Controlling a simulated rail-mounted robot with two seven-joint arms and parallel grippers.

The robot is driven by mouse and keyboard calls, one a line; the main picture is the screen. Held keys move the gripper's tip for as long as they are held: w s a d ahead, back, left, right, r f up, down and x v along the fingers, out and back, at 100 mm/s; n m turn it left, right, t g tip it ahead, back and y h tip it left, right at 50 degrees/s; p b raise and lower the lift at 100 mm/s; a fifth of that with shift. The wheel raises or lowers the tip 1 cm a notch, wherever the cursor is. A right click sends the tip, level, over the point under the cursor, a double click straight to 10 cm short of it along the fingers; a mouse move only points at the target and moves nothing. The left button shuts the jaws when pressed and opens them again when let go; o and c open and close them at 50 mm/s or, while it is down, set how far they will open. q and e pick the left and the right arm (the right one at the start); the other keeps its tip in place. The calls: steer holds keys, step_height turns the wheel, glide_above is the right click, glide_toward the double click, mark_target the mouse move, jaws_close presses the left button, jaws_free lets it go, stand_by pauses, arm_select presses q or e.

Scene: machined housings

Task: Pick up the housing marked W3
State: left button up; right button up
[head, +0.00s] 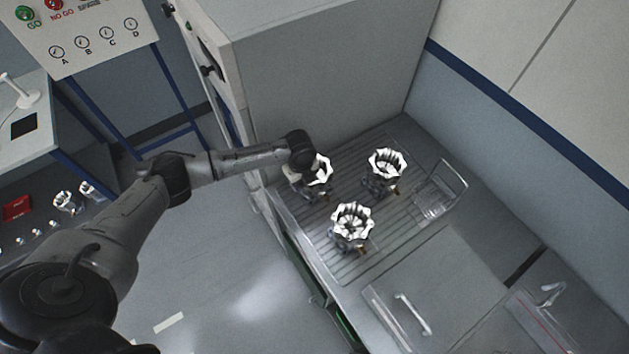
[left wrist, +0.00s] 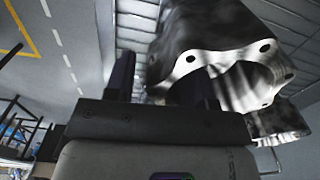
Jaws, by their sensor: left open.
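Three shiny metal housings stand on the ribbed tray (head: 315,240): a left housing (head: 320,172), a right housing (head: 386,166) and a front housing (head: 351,226). No W3 marking can be read on any of them. My left gripper (head: 305,172) is at the left housing, which it partly covers. In the left wrist view my open left gripper (left wrist: 163,85) has a large housing (left wrist: 215,45) close in front, with one finger on its left and the other overlapping its opening. I cannot tell whether they touch. My right gripper is not in view.
A clear, wire-like holder (head: 438,190) stands right of the housings. A tall grey cabinet (head: 320,70) rises behind the tray.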

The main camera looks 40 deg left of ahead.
arm_select(q)
jaws_close()
steer(key=shift+r, duration=0.15)
stand_by(1.1)
